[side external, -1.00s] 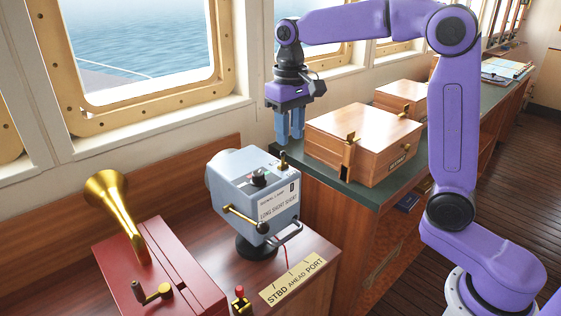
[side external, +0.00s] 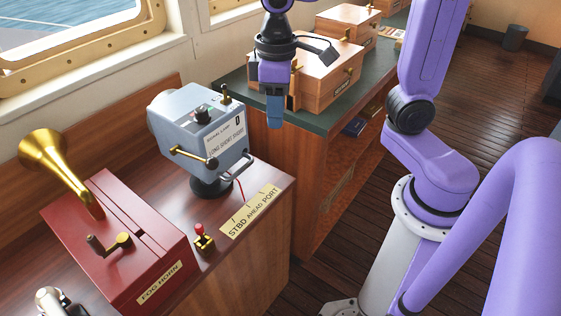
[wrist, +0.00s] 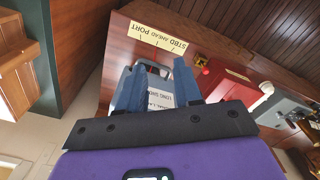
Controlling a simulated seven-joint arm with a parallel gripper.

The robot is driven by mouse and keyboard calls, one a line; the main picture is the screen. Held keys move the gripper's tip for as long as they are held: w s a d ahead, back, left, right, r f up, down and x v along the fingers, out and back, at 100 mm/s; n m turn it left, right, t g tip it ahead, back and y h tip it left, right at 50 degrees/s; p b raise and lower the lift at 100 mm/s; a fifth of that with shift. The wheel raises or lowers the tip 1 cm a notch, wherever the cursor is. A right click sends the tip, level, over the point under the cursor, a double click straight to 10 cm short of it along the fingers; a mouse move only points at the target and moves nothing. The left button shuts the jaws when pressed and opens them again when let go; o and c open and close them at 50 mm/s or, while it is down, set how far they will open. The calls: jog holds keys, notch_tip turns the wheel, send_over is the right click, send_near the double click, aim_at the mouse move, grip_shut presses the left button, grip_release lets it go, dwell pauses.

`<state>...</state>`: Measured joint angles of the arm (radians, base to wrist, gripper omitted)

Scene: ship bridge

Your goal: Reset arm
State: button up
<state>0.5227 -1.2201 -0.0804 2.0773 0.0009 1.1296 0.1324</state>
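My gripper (side external: 275,110) hangs pointing down in the side external view. It is in front of a wooden box (side external: 334,80) and covers part of it. In the wrist view its two blue fingers (wrist: 157,86) stand apart with nothing held between them. The grey-blue signal lamp (side external: 203,135) stands on the wooden console to the gripper's left, apart from it. The lamp also shows beyond the fingers in the wrist view (wrist: 160,97), partly hidden by them.
A red fog horn box (side external: 120,245) with a brass horn (side external: 55,165) and crank stands at the left. A small red-topped switch (side external: 202,236) and a STBD AHEAD PORT plate (side external: 250,211) are near the console's edge. Another wooden box (side external: 348,24) stands farther back. The floor (side external: 470,105) is open.

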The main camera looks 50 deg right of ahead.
jog(key=s+d+f+n, duration=0.2)
jog(key=s+n, duration=0.1)
jog(key=s, duration=0.4)
jog(key=s+d+f+n, duration=0.2)
jog(key=s+f+n, duration=0.1)
jog(key=s, duration=0.5)
jog(key=shift+s+d+f, duration=0.2)
jog(key=shift+d+f, duration=0.1)
jog(key=shift+d, duration=0.1)
jog(key=w+r+m, duration=0.4)
jog(key=w, duration=0.6)
jog(key=w+a+r+m, duration=0.1)
jog(key=w+r+m, duration=0.3)
jog(key=w, duration=0.7)
jog(key=w+a+r+m, duration=0.1)
jog(key=w+r+m, duration=0.3)
jog(key=w, duration=0.7)
jog(key=shift+a+r, duration=0.15)
jog(key=shift+r, duration=0.7)
jog(key=shift+f, duration=4.5)
